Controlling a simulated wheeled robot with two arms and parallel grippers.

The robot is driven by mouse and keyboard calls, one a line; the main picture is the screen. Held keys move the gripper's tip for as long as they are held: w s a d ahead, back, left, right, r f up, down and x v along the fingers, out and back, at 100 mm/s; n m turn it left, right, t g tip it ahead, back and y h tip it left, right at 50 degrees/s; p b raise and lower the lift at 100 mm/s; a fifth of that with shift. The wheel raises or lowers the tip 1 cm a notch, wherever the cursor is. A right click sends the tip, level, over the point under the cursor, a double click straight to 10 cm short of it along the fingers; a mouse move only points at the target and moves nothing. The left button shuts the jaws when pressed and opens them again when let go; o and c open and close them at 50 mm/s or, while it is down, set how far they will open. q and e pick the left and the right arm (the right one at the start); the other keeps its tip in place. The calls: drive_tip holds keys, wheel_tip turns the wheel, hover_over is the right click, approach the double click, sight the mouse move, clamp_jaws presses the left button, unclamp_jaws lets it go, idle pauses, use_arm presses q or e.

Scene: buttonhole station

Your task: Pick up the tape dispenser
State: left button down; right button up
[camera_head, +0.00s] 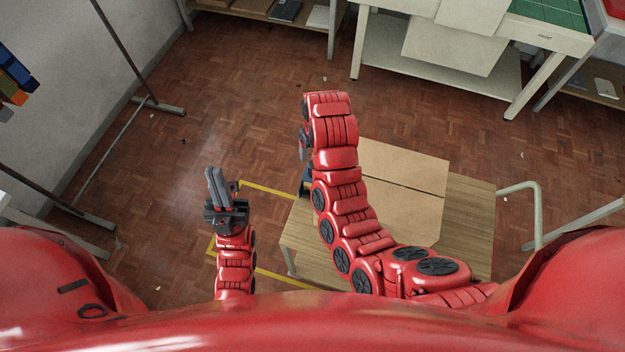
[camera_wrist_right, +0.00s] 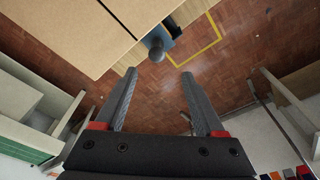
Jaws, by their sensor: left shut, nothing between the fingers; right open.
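A small dark blue object (camera_head: 306,182) sits at the left edge of the wooden table, partly behind my right arm in the head view. In the right wrist view the blue object (camera_wrist_right: 168,37) shows with a dark rounded part in front, beyond the fingertips; it may be the tape dispenser, but I cannot tell surely. My right gripper (camera_wrist_right: 158,73) is open and empty, with the object ahead of the gap between its fingers and apart from them. My left gripper (camera_head: 217,172) is shut and empty, pointing up, left of the table.
The wooden table (camera_head: 470,208) carries a flat cardboard box (camera_head: 415,174), partly under my right arm. Yellow tape (camera_head: 268,190) marks the floor by the table. A white bench (camera_head: 440,68) stands at the back and a metal rail (camera_head: 538,205) at the right.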

sight(312, 164)
drive_tip(key=f+b, duration=0.3)
drive_tip(key=w+f+b, duration=0.1)
drive_tip(key=f+b, duration=0.3)
drive_tip(key=w+f+b, duration=0.1)
drive_tip(key=f+b, duration=0.3)
drive_tip(key=shift+a, duration=0.35)
drive_tip(key=shift+f+b, duration=0.5)
drive_tip(key=shift+b, duration=0.05)
drive_tip(key=shift+w+d+p, duration=0.1)
drive_tip(key=shift+p, duration=0.8)
drive_tip(key=shift+w+f+p, duration=0.25)
drive_tip(key=shift+f+p, duration=0.25)
drive_tip(key=shift+f, duration=1.05)
clamp_jaws()
